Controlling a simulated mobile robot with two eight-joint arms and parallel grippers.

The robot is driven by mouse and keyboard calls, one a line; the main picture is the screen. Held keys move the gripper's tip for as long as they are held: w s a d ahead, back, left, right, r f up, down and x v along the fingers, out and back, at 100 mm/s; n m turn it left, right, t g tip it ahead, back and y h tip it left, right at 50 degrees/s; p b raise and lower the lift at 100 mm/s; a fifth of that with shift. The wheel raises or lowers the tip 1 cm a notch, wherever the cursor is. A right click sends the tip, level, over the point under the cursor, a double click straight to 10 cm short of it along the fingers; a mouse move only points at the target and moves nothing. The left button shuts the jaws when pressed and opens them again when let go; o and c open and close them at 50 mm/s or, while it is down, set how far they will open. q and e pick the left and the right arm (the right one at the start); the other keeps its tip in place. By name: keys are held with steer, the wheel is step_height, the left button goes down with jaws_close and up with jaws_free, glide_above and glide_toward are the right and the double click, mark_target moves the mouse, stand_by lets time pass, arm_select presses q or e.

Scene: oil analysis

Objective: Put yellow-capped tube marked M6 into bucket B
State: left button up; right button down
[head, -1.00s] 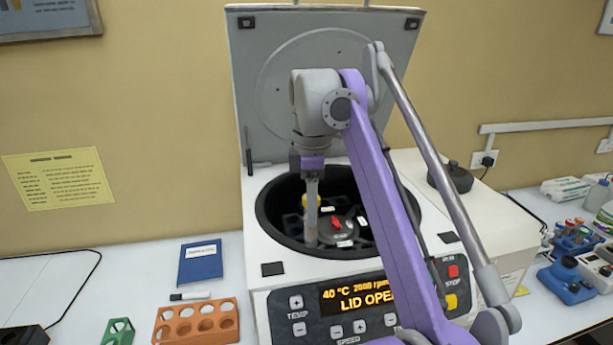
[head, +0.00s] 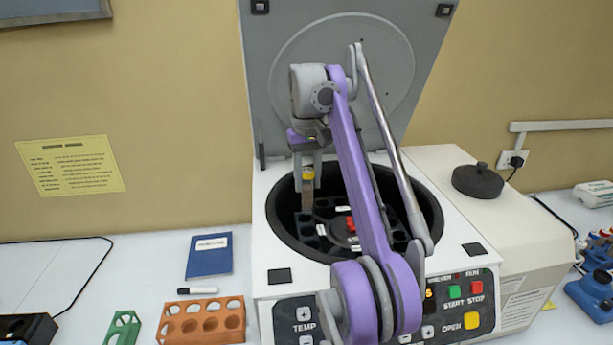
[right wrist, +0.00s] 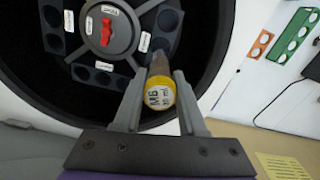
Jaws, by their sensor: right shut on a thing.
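My right gripper (head: 308,172) is shut on the yellow-capped tube (head: 307,188). The right wrist view shows the cap (right wrist: 159,94) between the two fingers, with M6 on its white top. The tube has a brownish body and hangs nearly upright at the back left of the centrifuge bowl (head: 272,215). The rotor (right wrist: 103,30), grey with a red knob, lies below it with dark bucket blocks around its hub. Each block has round holes and a small white label; I cannot read which is B. My arm hides part of the bowl. My left gripper is out of view.
The centrifuge lid (head: 340,70) stands open behind the bowl. An orange rack (head: 201,321), a green rack (head: 122,328) and a blue notebook (head: 209,255) lie left of the machine. A dark round lid (head: 477,180) sits on a white surface to the right.

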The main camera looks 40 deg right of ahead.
mark_target(307, 212)
steer(key=shift+s+a+f, duration=0.1)
steer(key=shift+f, duration=1.2)
steer(key=f+b, duration=0.3)
steer(key=f, duration=0.1)
steer(key=shift+s+f, duration=0.2)
steer(key=shift+w+f+b, duration=0.2)
steer(key=shift+f+b, duration=0.5)
steer(key=shift+f, duration=0.5)
steer(key=shift+s+f, duration=0.1)
steer(key=shift+f, duration=0.3)
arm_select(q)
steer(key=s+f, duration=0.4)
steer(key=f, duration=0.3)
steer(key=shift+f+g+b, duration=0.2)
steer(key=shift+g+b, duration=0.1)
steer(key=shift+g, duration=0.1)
arm_select(e)
steer(key=shift+f, duration=0.4)
steer(key=shift+c, duration=2)
jaws_free()
